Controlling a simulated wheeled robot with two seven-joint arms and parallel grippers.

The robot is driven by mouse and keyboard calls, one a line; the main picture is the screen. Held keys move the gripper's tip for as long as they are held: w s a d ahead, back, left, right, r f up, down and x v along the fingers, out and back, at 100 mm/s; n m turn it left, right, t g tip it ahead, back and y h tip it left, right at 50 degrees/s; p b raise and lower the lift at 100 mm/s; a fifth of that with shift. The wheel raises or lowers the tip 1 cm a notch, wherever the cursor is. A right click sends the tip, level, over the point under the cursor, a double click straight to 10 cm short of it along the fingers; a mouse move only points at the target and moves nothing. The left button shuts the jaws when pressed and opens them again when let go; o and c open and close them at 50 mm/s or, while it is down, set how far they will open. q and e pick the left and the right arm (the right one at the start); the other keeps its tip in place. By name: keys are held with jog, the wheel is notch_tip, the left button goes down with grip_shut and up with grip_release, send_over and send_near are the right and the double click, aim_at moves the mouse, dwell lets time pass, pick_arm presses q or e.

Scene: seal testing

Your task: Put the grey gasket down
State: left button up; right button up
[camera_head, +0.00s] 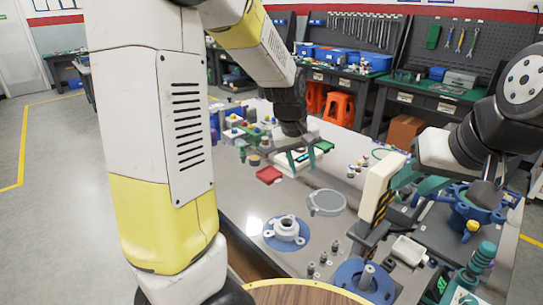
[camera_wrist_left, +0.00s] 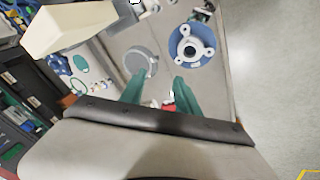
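The grey gasket (camera_head: 326,202) is a flat round disc lying on the grey tabletop, with a small tab on its rim. It also shows in the left wrist view (camera_wrist_left: 141,62), just beyond the fingertips. My left gripper (camera_head: 297,163) is above the table, behind the gasket in the head view. Its two teal fingers (camera_wrist_left: 155,82) stand apart with nothing held between them. My right gripper (camera_head: 404,176) is at the right, beside a cream block; its fingertips are partly hidden, so I cannot tell whether it is open or shut.
A pale flange on a blue round base (camera_head: 286,232) is left of the gasket. A red block (camera_head: 269,175) lies behind left. Another blue base (camera_head: 365,281) and several small pegs are in front. Table around the gasket is mostly clear.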

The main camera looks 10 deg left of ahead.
pick_arm(q)
jog(key=s+a+r+m+t, duration=0.1)
jog(key=s+a+r+m, duration=0.1)
jog(key=s+r, duration=0.3)
jog(key=s+a+r+m+t, duration=0.1)
jog(key=s+a+r, duration=0.3)
jog(key=s, duration=1)
notch_tip(320, 180, up, 2)
jog(key=shift+s+a+r+m+t, duration=0.15)
jog(key=shift+s+a+m+t, duration=0.2)
jog(key=shift+m, duration=0.45)
jog(key=shift+w, duration=0.1)
